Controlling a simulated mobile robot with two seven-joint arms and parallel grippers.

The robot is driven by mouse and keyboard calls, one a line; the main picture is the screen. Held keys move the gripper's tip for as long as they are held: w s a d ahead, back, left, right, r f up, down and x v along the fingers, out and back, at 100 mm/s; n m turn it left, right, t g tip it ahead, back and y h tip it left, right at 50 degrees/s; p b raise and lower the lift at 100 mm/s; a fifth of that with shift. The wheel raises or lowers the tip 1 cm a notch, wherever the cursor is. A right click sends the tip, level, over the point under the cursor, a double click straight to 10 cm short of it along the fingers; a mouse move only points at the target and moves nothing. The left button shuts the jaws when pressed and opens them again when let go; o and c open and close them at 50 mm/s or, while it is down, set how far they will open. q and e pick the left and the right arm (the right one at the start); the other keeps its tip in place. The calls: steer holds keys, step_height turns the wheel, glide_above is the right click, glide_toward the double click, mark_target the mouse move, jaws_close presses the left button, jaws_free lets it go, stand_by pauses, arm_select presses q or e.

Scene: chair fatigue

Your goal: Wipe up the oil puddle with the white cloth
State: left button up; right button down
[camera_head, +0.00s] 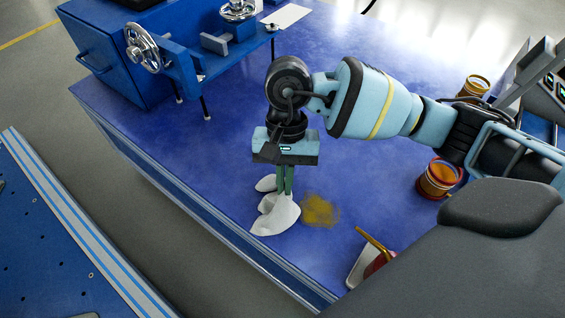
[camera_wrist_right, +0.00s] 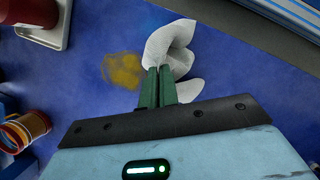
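The white cloth (camera_head: 275,216) is bunched at the fingertips of my right gripper (camera_head: 286,190), just left of the oil puddle in the head view. My right gripper points down, and its green fingers are close together on the cloth. In the right wrist view the cloth (camera_wrist_right: 168,45) is pinched between the fingertips of the gripper (camera_wrist_right: 160,75) and spreads to both sides. The oil puddle (camera_head: 319,210) is a yellow-brown smear on the blue tabletop; it also shows in the right wrist view (camera_wrist_right: 122,70). The cloth looks beside the puddle. My left gripper is not in view.
Orange-brown jars (camera_head: 440,178) stand at the right of the blue table (camera_head: 215,160). A white tray (camera_head: 362,266) with a brush-like handle sits near the front edge. A blue machine with handwheels (camera_head: 145,47) stands at the back left.

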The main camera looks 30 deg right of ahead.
step_height(320, 180, down, 4)
steer(key=shift+f+b, duration=0.1)
steer(key=shift+b, duration=1.1)
steer(key=c, duration=2.1)
jaws_free()
steer(key=o, duration=1.5)
